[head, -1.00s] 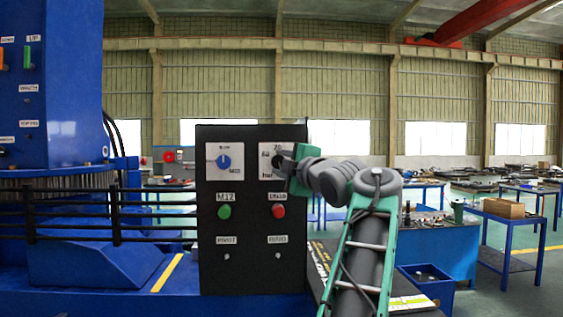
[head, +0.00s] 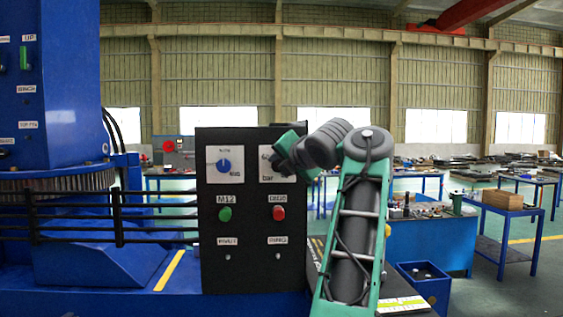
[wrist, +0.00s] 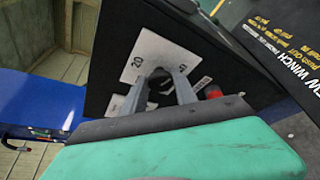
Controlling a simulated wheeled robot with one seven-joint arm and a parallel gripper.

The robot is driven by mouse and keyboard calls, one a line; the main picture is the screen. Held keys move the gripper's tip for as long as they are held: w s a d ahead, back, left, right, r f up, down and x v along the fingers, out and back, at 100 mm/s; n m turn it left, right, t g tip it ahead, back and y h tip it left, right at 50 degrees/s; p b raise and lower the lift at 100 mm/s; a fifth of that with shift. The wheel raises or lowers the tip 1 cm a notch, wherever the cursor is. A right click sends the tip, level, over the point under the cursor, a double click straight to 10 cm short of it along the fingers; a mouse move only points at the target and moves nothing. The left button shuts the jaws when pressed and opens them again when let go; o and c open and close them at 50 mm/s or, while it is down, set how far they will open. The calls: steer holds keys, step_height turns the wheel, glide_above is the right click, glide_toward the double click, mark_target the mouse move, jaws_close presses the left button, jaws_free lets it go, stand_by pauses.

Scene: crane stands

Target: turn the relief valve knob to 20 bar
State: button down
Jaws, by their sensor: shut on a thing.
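The black control panel (head: 240,250) stands upright in front of me. The relief valve's white dial plate (head: 267,152) is at its upper right, mostly covered by my gripper (head: 279,163); only part of "bar" reads there. In the wrist view the dial plate (wrist: 150,50) appears tilted, with a "20" mark near its left side. The dark knob (wrist: 160,82) sits between the two grey fingers of my gripper (wrist: 160,86), which is shut on it. The knob's pointer is hidden, so its setting cannot be read.
A blue knob (head: 224,165) on its own plate is left of the relief valve. A green button (head: 225,214) and a red button (head: 279,213) sit below; the red one also shows close to my right finger in the wrist view (wrist: 214,92). Black railings (head: 90,220) stand to the left.

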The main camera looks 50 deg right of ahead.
steer(key=shift+w+n+g+h, duration=0.1)
steer(key=shift+n+g+h, duration=0.2)
steer(key=shift+n+g, duration=0.65)
steer(key=shift+n, duration=0.45)
steer(key=c, duration=1)
jaws_free()
steer(key=shift+a, duration=0.1)
steer(key=v, duration=0.8)
steer(key=shift+p, duration=0.4)
steer(key=shift+f, duration=0.1)
